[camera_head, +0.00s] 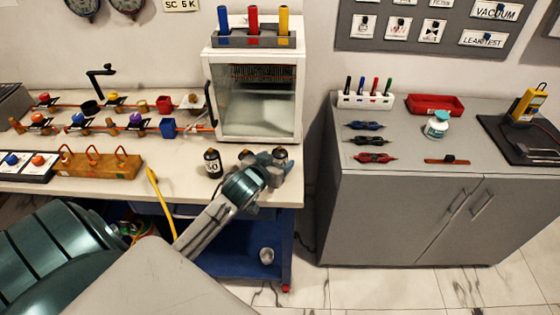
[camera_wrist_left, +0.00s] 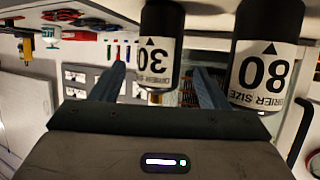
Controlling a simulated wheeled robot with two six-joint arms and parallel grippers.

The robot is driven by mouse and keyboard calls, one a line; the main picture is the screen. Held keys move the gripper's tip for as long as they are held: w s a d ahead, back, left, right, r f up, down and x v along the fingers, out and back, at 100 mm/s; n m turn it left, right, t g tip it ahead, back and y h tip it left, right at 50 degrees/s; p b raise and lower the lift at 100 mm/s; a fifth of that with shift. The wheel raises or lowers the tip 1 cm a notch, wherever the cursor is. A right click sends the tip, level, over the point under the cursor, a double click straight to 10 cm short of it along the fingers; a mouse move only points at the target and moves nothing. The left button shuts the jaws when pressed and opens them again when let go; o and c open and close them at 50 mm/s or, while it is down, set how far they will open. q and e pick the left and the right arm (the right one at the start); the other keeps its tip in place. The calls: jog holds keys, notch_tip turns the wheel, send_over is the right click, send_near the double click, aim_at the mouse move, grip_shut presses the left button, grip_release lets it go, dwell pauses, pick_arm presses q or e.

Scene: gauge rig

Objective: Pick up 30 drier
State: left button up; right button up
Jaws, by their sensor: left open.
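The 30 drier (camera_wrist_left: 161,52) is a black canister with a white label. In the left wrist view it appears upside down, between my left gripper's two fingers (camera_wrist_left: 160,76); a gap shows on each side. The 80 drier (camera_wrist_left: 268,55) stands close by on the right in that view. In the head view my left gripper (camera_head: 266,163) is open at the bench's right front. Two dark driers (camera_head: 280,153) show partly behind it; I cannot tell their numbers there. Another drier (camera_head: 213,163), whose number looks like 50, stands left of the gripper. My right gripper is out of view.
A glass-fronted cabinet (camera_head: 255,100) stands behind the driers on the white bench (camera_head: 130,198). A wooden block with red hooks (camera_head: 98,165) and a valve row lie left. A grey cupboard (camera_head: 400,205) with markers, a red tray (camera_head: 435,104) and a white jar stands right.

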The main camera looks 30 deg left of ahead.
aim_at(282, 156)
pick_arm(q)
jog(key=p+x, duration=0.1)
jog(key=x, duration=0.3)
jog(key=shift+d, duration=0.1)
jog(key=shift+w+f, duration=0.3)
jog(key=shift+w, duration=0.15)
jog(key=shift+s, duration=0.1)
jog(key=c, duration=1.2)
